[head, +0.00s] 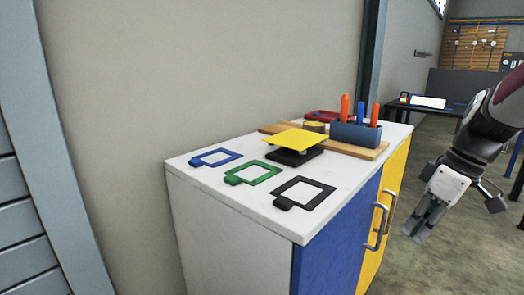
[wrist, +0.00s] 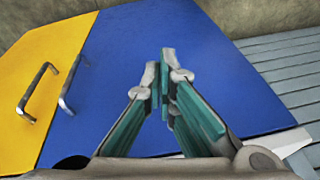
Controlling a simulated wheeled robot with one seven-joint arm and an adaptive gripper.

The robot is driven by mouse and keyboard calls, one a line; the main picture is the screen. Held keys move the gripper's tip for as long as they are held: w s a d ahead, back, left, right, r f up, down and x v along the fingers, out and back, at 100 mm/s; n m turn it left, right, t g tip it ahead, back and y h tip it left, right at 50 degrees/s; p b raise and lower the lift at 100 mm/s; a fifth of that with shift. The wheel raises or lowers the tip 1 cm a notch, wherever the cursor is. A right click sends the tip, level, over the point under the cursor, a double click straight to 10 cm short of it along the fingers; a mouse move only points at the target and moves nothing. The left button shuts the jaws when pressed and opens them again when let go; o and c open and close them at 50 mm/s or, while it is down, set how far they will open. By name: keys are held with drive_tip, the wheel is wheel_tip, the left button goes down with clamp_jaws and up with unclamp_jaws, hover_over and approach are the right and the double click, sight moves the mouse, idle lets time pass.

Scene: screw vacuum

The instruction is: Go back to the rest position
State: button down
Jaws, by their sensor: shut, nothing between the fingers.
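My gripper (head: 424,226) hangs at the right of the head view, pointing down, beside the cabinet and apart from it. Its fingers are together with nothing between them. In the wrist view the gripper (wrist: 162,85) shows teal finger pads close together in front of the cabinet's blue door (wrist: 215,75). The yellow door (wrist: 55,75) is at the left of that view.
The white cabinet top (head: 245,215) holds blue (head: 216,157), green (head: 254,173) and black (head: 304,192) frames. It also holds a yellow plate (head: 296,140) and a blue holder (head: 355,133) with tools. Metal handles (head: 376,226) stick out from the doors. Open floor lies right of the cabinet.

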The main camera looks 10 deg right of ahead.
drive_tip(key=s+a+r+m+g+h, duration=0.1)
drive_tip(key=s+a+r+m, duration=0.2)
drive_tip(key=s+a, duration=0.85)
drive_tip(key=s+a+f+m+h, duration=0.1)
drive_tip(key=s+a+m, duration=0.1)
drive_tip(key=s, duration=0.5)
drive_tip(key=s+a+f+m+h, duration=0.1)
drive_tip(key=s+a+f, duration=0.15)
drive_tip(key=s, duration=0.35)
wheel_tip(320, 180, up, 30)
drive_tip(key=t+p, duration=0.3)
drive_tip(key=p, duration=2.4)
drive_tip(key=shift+d+t, duration=0.15)
drive_tip(key=shift+t, duration=0.15)
